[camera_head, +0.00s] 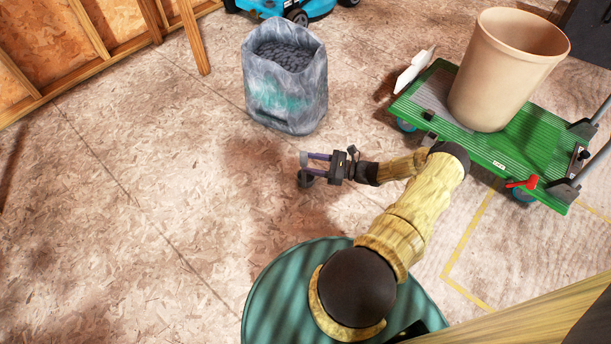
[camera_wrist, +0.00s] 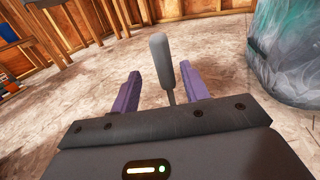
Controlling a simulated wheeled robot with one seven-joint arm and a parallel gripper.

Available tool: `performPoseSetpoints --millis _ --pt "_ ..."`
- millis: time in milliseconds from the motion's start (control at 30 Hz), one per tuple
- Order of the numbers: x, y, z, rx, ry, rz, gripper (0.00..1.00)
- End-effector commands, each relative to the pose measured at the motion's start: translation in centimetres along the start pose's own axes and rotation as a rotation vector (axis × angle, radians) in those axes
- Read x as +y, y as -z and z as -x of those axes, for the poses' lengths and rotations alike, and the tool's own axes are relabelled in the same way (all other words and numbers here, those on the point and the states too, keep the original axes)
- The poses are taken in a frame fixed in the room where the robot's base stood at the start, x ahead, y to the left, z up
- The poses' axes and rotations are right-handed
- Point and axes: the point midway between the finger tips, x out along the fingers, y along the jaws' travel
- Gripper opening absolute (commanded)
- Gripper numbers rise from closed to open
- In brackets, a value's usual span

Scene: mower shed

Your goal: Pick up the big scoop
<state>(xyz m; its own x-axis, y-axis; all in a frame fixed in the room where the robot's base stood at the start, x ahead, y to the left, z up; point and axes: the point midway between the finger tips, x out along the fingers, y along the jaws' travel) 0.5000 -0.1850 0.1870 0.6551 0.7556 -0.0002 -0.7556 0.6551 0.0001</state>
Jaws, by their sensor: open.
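A grey handle (camera_wrist: 160,62) with a rounded top and a thinner lower shaft stands nearly upright in the wrist view, and I take it to be the big scoop's. My gripper (camera_wrist: 160,75) is open, with one purple finger on each side of the handle and gaps showing between. The lower end is hidden behind the gripper body. In the head view my gripper (camera_head: 308,164) is low over the floor at the centre. A small pale piece (camera_head: 304,158) shows at its fingertips and a dark shape (camera_head: 305,180) just below; the scoop's bowl cannot be made out.
A grey translucent bag (camera_head: 285,100) of dark lumps stands behind my gripper. A green cart (camera_head: 535,155) at the right carries a beige bin (camera_head: 495,85); a white piece (camera_head: 414,72) is at its left edge. A blue mower (camera_head: 290,8) is at the back. The left floor is clear.

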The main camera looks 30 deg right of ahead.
Motion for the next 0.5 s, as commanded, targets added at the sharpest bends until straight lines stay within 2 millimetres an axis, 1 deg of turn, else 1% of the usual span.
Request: performPoseSetpoints --millis 133,300,400,500 --pt "-0.2 0.5 -1.1 0.0 -0.003 0.0 0.45" --pt "-0.5 0.9 -3.0 -0.001 -0.005 0.001 0.45" --pt "-0.5 0.7 -4.3 -0.002 -0.005 0.0 0.45" --pt "-0.6 0.6 -5.0 0.0 -0.002 0.0 0.45"
